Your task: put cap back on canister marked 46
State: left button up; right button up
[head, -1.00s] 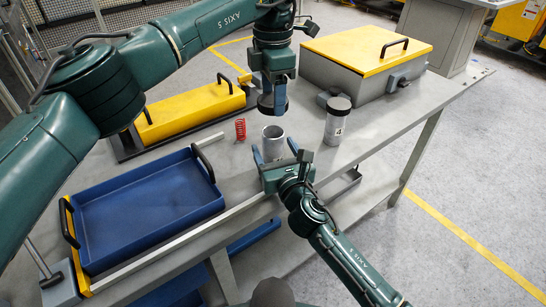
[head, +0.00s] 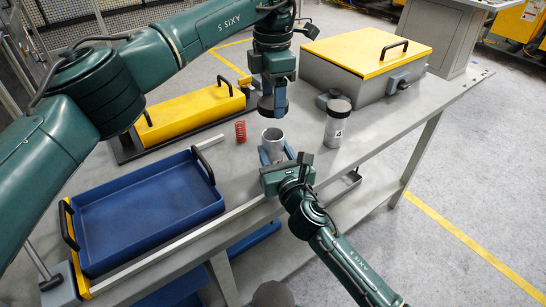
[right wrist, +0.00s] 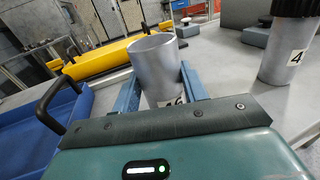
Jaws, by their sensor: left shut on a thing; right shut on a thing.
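The open grey canister (head: 273,136) stands uncapped on the bench, upright. Its label, partly hidden by my right gripper, shows a 6 in the right wrist view, where the canister (right wrist: 153,68) sits between the fingers. My right gripper (head: 277,155) is shut on this canister from the near side. My left gripper (head: 272,103) points down, just above the canister's mouth, apart from it. It is shut on a dark cap (head: 268,109), mostly hidden by the fingers.
A second canister (head: 337,125) with a black cap and a label showing a 4 stands to the right. A red spring (head: 240,132) stands left. A blue tray (head: 150,212), a long yellow-topped box (head: 190,108) and a yellow-lidded grey case (head: 365,50) lie around.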

pick_arm(q)
send_near(272, 138)
jog(key=shift+s+d+f, duration=0.1)
jog(key=shift+s+f, duration=0.95)
jog(key=shift+s, duration=0.05)
jog(key=shift+f, duration=0.1)
jog(key=shift+f, duration=0.8)
jog(key=shift+f, duration=0.55)
